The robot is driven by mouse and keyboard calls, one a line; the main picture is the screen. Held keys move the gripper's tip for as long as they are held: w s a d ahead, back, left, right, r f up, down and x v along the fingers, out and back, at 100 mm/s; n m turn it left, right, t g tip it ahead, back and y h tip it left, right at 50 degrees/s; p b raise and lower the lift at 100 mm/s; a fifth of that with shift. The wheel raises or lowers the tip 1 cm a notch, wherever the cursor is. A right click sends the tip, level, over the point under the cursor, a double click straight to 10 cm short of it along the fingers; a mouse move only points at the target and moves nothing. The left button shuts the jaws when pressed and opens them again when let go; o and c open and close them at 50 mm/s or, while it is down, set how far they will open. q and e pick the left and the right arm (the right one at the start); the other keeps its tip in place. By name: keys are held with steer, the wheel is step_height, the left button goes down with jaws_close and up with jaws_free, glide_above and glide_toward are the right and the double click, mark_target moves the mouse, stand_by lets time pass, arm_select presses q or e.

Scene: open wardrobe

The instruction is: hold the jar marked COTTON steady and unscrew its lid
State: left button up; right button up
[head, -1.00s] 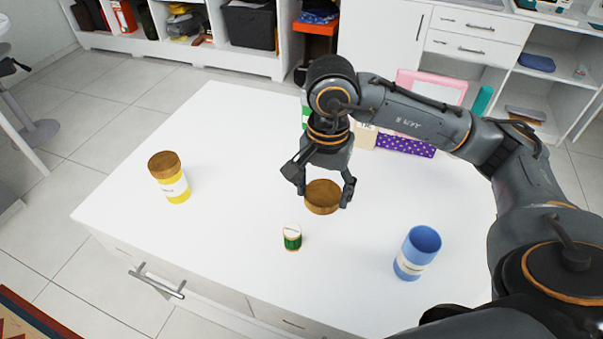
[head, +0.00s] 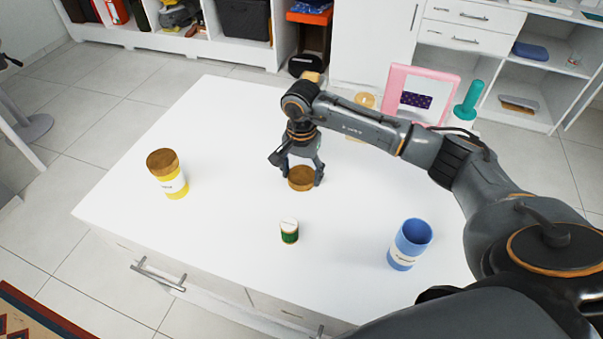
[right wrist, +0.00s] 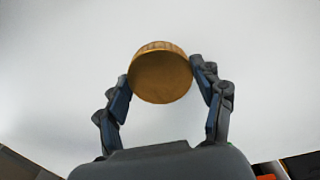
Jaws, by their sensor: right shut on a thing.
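A round wooden lid (head: 301,179) is between the fingers of my right gripper (head: 296,176), which is shut on it over the middle of the table. The right wrist view also shows the lid (right wrist: 160,74), with a finger at each side; I cannot tell whether it touches the table. A blue jar (head: 403,256) stands upright and open at the right of the table, apart from the gripper. A yellow jar (head: 174,186) with a wooden lid on it stands at the left. The jars' label words are too small to read. My left gripper is not in view.
A small green and white container (head: 289,231) stands in front of the right gripper on the white table (head: 230,140). A pink frame (head: 402,78) and a teal-topped item (head: 467,100) are at the back right, behind my arm. The table's left middle is clear.

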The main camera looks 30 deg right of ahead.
steer(key=shift+f, duration=0.5)
steer(key=shift+f, duration=0.1)
steer(key=shift+f, duration=0.15)
steer(key=o, duration=1.3)
steer(key=shift+c, duration=0.2)
